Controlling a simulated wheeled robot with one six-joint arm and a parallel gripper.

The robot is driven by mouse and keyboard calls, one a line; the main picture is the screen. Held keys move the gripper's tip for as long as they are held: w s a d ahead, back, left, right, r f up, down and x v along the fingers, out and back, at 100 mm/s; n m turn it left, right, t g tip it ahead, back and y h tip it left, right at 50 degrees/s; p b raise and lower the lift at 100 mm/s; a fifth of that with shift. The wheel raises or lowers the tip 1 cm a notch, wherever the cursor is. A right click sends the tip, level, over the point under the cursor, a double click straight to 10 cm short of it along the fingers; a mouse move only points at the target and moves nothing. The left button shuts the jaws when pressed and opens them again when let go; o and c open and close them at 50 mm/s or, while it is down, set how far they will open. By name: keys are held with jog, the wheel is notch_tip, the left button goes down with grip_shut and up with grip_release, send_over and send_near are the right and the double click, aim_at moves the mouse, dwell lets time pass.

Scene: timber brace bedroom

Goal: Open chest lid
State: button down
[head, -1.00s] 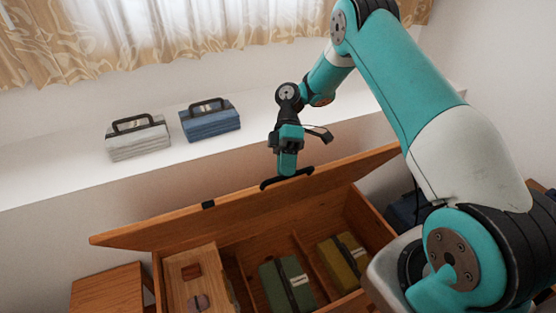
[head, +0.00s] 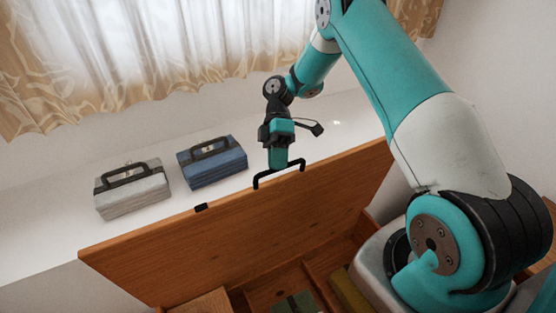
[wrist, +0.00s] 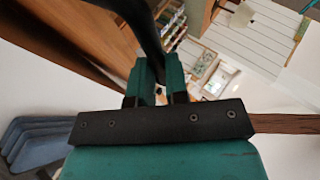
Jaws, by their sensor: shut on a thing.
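The wooden chest lid (head: 240,236) is raised and tilted up, its broad face toward the head camera. A black bar handle (head: 293,164) stands on its upper edge, and a small black latch piece (head: 201,208) sits further left on that edge. My gripper (head: 278,166) is at the handle, shut on it. In the wrist view the dark handle (wrist: 142,28) passes by the teal fingers (wrist: 160,82). The open chest (head: 318,265) below shows wooden dividers, a green box (head: 296,303) and a yellow box (head: 348,292), partly hidden by the lid and my arm.
A white ledge (head: 60,240) behind the chest carries a grey box (head: 133,190) and a blue box (head: 212,163), both with black handles, left of my gripper. Curtains (head: 160,45) hang above. A white wall (head: 495,100) bounds the right.

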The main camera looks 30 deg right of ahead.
jog(key=shift+f, duration=0.45)
jog(key=c, duration=1.1)
grip_release()
jog(key=shift+w+a, duration=0.1)
jog(key=shift+w, duration=0.05)
jog(key=shift+r, duration=0.15)
